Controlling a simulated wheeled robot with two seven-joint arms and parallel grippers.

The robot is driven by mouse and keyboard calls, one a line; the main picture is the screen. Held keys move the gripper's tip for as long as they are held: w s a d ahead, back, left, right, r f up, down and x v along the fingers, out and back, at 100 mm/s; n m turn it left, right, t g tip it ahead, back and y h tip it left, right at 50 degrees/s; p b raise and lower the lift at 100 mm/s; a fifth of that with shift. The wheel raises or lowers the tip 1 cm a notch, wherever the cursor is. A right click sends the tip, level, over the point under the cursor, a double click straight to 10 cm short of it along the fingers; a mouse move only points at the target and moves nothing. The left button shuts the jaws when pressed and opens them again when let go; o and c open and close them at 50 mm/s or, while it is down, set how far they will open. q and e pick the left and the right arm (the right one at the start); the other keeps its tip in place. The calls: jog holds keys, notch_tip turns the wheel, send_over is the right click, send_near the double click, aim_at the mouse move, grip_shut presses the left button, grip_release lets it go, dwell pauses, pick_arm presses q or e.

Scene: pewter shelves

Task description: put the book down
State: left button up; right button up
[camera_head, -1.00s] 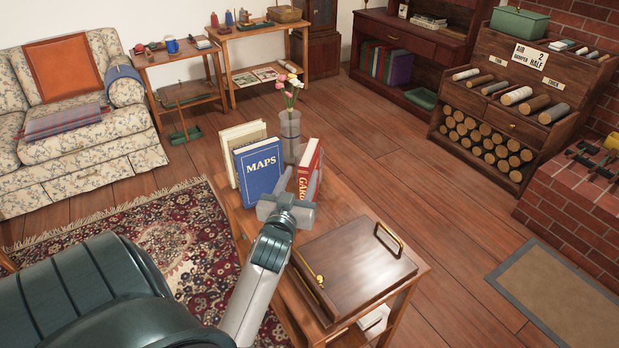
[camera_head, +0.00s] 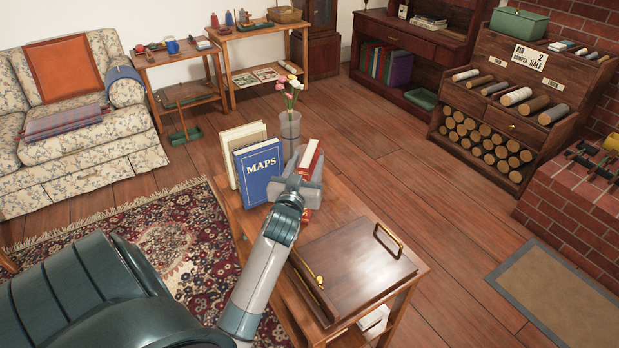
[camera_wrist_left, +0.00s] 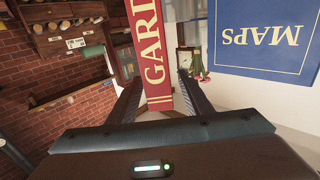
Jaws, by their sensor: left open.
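A red book (camera_head: 309,156) with a white-lettered spine stands upright on the wooden coffee table. In the wrist view its spine (camera_wrist_left: 152,50) reads "GARD" and lies between my fingers. My left gripper (camera_head: 307,183) is open, with one finger on each side of the red book and a small gap visible at least on the left. In the head view the gripper hides the book's lower part. A blue MAPS book (camera_head: 260,172) stands just left of it and also shows in the wrist view (camera_wrist_left: 262,40). My right gripper is out of view.
A cream book (camera_head: 238,143) stands behind the blue one. A clear vase of flowers (camera_head: 290,130) stands close behind the red book. A brown tray (camera_head: 353,265) with brass handles covers the table's near end. A narrow strip of tabletop (camera_head: 345,203) right of the gripper is bare.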

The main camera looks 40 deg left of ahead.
aim_at(309, 155)
pick_arm(q)
jog(key=shift+x, duration=1.65)
grip_shut()
jog(key=shift+r, duration=0.1)
dwell(0.5)
